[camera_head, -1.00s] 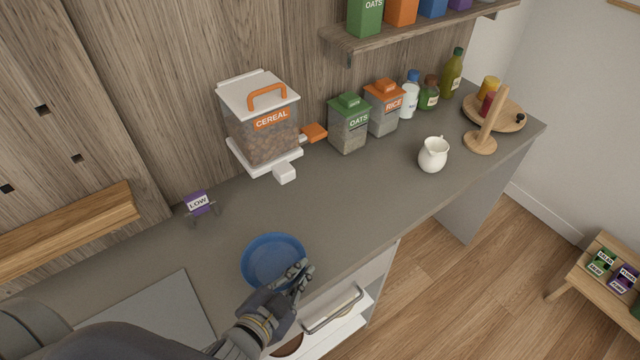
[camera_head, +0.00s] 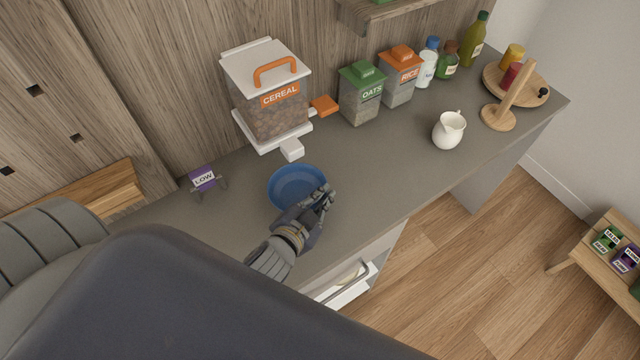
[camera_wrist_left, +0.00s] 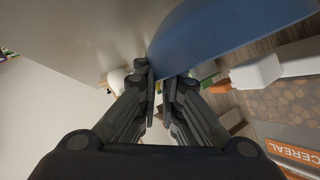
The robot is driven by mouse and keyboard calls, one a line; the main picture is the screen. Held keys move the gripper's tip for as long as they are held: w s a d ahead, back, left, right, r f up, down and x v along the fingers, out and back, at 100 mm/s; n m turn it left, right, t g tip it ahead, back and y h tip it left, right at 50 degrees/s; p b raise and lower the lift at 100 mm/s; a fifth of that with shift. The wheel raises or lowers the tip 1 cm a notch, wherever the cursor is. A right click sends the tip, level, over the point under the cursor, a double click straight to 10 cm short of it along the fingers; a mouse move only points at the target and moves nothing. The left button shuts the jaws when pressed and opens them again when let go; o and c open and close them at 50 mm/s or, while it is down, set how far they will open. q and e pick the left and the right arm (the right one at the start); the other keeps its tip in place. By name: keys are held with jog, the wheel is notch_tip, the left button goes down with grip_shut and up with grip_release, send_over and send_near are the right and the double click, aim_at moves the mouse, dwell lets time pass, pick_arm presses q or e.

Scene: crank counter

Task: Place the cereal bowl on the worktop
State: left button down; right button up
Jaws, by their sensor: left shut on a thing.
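The blue cereal bowl (camera_head: 296,184) is upright at the worktop (camera_head: 370,185), in front of the cereal dispenser (camera_head: 270,98). My left gripper (camera_head: 324,200) is shut on the bowl's near right rim. In the left wrist view the bowl (camera_wrist_left: 225,30) shows as a blue curve, with its edge between the fingertips (camera_wrist_left: 160,75). I cannot tell whether the bowl's base touches the worktop or hangs just above it. My right gripper is not in view.
The dispenser's white spout (camera_head: 292,149) is just behind the bowl. A purple LOW tag (camera_head: 203,178) stands to the left. A white jug (camera_head: 449,130), the oats canister (camera_head: 361,94) and the rice canister (camera_head: 400,76) stand to the right. A drawer (camera_head: 345,288) is open below the front edge.

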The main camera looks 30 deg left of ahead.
aim_at(322, 177)
pick_arm(q)
jog(key=w, duration=0.1)
jog(key=w+a, duration=0.1)
jog(key=w, duration=0.1)
jog(key=w+a, duration=0.1)
jog(key=w, duration=0.1)
jog(key=shift+w+a+f+b, duration=0.15)
jog(key=shift+a+f+b, duration=0.1)
jog(key=shift+b, duration=0.1)
notch_tip(322, 177, down, 4)
jog(key=b, duration=0.4)
jog(key=shift+r, duration=0.3)
jog(key=c, duration=1.8)
grip_release()
jog(key=shift+o, duration=0.2)
